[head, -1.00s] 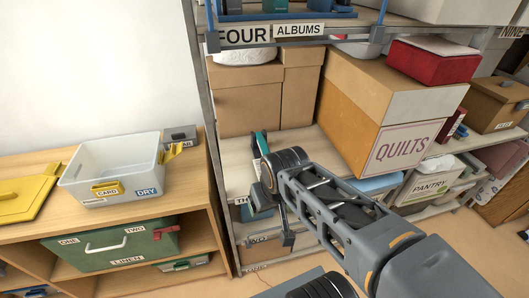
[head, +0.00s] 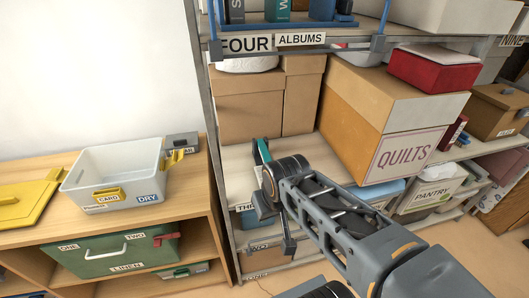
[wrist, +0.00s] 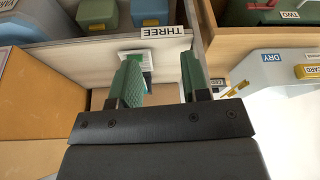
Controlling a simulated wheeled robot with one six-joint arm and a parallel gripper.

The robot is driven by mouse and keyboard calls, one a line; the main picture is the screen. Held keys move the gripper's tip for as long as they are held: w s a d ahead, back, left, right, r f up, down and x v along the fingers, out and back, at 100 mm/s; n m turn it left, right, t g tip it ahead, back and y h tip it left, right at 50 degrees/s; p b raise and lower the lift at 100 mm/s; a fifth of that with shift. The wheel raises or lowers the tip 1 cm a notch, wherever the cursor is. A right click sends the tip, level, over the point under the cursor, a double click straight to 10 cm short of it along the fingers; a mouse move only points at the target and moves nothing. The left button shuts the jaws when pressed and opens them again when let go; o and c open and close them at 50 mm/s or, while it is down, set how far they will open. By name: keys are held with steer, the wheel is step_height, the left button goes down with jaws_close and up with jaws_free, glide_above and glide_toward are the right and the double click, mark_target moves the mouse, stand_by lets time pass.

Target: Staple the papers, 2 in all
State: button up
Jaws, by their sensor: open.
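My gripper (head: 263,152) is at the shelf opening left of the quilts box in the head view, partly hidden by my own arm. In the wrist view its two green fingers (wrist: 160,72) are apart, with nothing clearly held. A small green-and-white thing (wrist: 138,56) shows just beyond the left finger, near the label THREE (wrist: 166,32). It is partly covered by the finger, and I cannot tell what it is. I cannot make out any papers or a stapler for certain in either view.
A quilts box (head: 408,153) and brown cartons (head: 250,115) stand on the shelf unit. A low wooden cabinet at left holds a white bin (head: 115,172), a yellow lid-like piece (head: 27,204), a small grey box (head: 183,143) and a green linen box (head: 112,254). Bare shelf shows beside my gripper.

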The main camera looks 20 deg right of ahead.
jaws_close()
stand_by(1.1)
